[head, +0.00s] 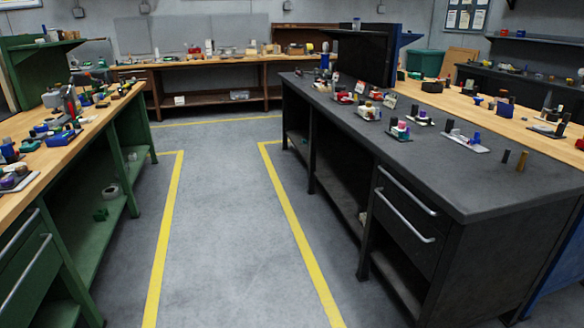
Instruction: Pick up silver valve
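I cannot pick out a silver valve for certain; the parts on the benches are small and far away. Several grey plates with small parts stand in a row on the dark workbench (420,170) at the right. Near the bench's front right corner stand a dark cylinder (505,156) and a brass-coloured cylinder (522,162), both upright. A grey object (70,101) stands among the parts on the left bench; its kind is unclear. Neither of my grippers shows in the head view.
A green workbench (95,185) with a wooden top and loose parts stands at the left. A wooden bench (220,62) runs along the back wall. The grey floor (215,220) between the benches is clear, with yellow lines (168,220). A green bin (425,63) stands behind.

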